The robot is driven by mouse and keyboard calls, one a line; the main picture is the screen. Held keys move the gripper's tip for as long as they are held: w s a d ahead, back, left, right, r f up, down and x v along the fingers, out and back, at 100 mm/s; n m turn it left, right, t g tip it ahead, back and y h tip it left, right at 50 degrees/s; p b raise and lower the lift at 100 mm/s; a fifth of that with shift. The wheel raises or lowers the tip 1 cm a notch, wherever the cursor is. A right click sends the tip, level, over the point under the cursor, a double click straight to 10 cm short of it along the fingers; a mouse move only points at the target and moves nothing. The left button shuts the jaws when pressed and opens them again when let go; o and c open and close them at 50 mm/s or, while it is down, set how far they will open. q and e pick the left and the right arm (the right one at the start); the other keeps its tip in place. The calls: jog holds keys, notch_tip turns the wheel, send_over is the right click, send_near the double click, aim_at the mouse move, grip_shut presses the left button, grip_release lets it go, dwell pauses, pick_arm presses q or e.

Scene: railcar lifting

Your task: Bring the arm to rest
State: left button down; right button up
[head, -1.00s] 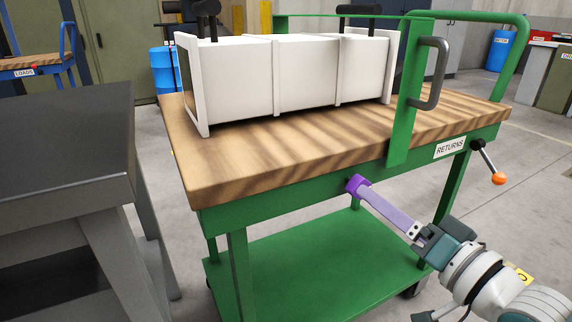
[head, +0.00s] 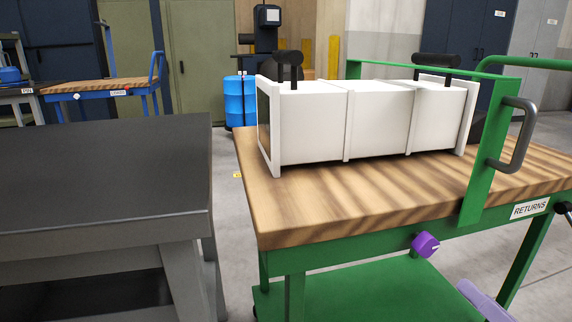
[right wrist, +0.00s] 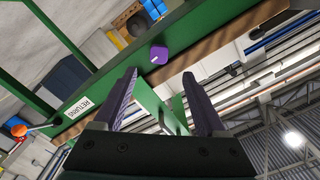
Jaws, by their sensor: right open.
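My right gripper (head: 480,298) shows at the bottom right of the head view only as a pale purple finger. In the right wrist view its two fingers (right wrist: 160,74) stand apart with nothing between them. A purple knob (head: 425,245) sits on the green front rail of the cart marked RETURNS (head: 375,247). The knob also shows in the right wrist view (right wrist: 159,54), beyond the fingertips and apart from them. The rest of my right arm is outside the head view. My left gripper is not in view.
A white case (head: 378,120) with black handles stands on the cart's wooden top. A grey handle (head: 515,135) sticks out at the cart's right. A dark-topped table (head: 105,165) stands at left, with a narrow floor gap between. Blue barrels (head: 240,98) stand behind.

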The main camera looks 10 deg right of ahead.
jog(key=s+a+r+n+g+p, duration=0.3)
jog(key=a+r+g+p, duration=0.25)
jog(key=r+p, duration=0.6)
jog(key=s+a+r+n+g+p, duration=0.35)
jog(key=a+r+p, duration=0.35)
jog(key=r+p, duration=0.5)
jog(key=s+d+r+n+g+h+p, duration=0.1)
jog(key=s+r+g+p, duration=0.2)
jog(key=s+r+p, duration=0.25)
jog(key=s+d+r+n+g+p, duration=0.1)
jog(key=s+r+n+g+p, duration=0.1)
jog(key=s+r+p, duration=0.35)
notch_tip(320, 180, up, 38)
jog(key=w+p, duration=0.1)
jog(key=p, duration=3.6)
jog(key=shift+w+a+r, duration=0.15)
jog(key=shift+w+r, duration=0.05)
jog(key=shift+w, duration=0.1)
jog(key=shift+m, duration=0.25)
